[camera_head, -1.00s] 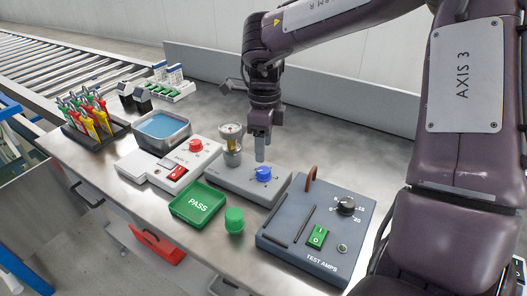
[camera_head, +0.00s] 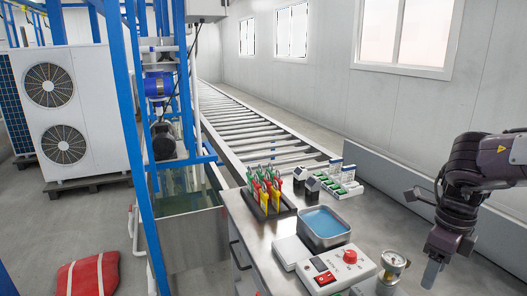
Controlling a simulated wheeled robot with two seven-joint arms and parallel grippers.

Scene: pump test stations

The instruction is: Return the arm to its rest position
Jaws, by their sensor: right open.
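My right arm reaches in from the right edge, and its gripper (camera_head: 432,272) hangs fingers down above the right part of the steel workbench (camera_head: 262,246). The gripper is empty, to the right of the pressure gauge (camera_head: 393,262) and apart from it. The gap between its fingers is hard to see from this angle. My left gripper is not in view.
On the bench stand a control box (camera_head: 345,268) with a red knob, a blue-filled tray (camera_head: 323,226), a rack (camera_head: 270,212) of coloured tools and white cartons (camera_head: 341,181). A roller conveyor (camera_head: 262,132) runs behind. A red bag (camera_head: 88,275) lies on the floor at left.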

